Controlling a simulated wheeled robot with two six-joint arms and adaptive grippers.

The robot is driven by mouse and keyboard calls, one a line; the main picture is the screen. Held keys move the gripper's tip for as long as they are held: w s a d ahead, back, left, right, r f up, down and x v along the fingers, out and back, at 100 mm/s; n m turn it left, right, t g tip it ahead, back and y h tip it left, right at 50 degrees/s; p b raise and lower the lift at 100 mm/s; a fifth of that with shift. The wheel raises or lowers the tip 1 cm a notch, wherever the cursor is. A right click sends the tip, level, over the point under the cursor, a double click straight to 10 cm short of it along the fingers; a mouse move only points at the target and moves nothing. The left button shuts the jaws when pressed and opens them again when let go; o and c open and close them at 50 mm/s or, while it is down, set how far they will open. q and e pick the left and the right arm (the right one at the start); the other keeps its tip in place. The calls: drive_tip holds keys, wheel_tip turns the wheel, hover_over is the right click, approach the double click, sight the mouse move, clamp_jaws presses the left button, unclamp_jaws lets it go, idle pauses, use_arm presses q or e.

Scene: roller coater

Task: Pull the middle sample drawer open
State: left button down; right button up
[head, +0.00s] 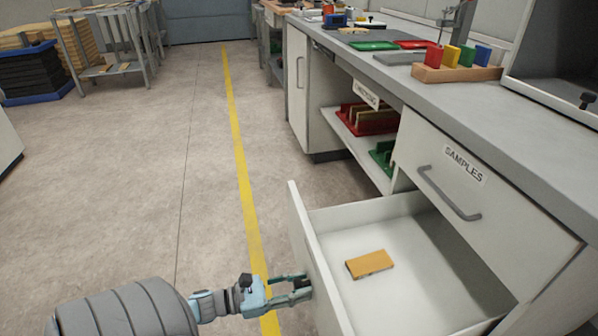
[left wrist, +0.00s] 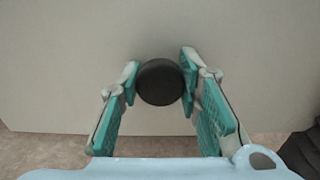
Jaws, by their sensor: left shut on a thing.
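The middle sample drawer (head: 372,213) is pulled well out below the closed upper drawer labelled SAMPLES (head: 500,205). A flat yellow-orange block (head: 369,264) lies on its pale floor. My left gripper (head: 301,285) is at the outer side of the open drawer's front panel. In the left wrist view my left gripper (left wrist: 160,86) is shut on a dark round knob (left wrist: 160,82), with a finger at each side of it. The pale drawer front (left wrist: 245,60) fills the background there. The outer face of the drawer front is hidden in the head view. My right gripper is not in view.
The grey worktop (head: 440,100) above carries a wooden block holder (head: 456,73) and coloured trays. An open shelf (head: 350,128) holds red and green racks. The floor left of the drawer is clear, with a yellow line (head: 236,150) along it.

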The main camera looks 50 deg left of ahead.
use_arm(q)
drive_tip(key=c, duration=1.2)
unclamp_jaws()
drive_tip(key=shift+d, duration=0.1)
drive_tip(key=shift+o, duration=0.2)
drive_tip(key=v, duration=1.2)
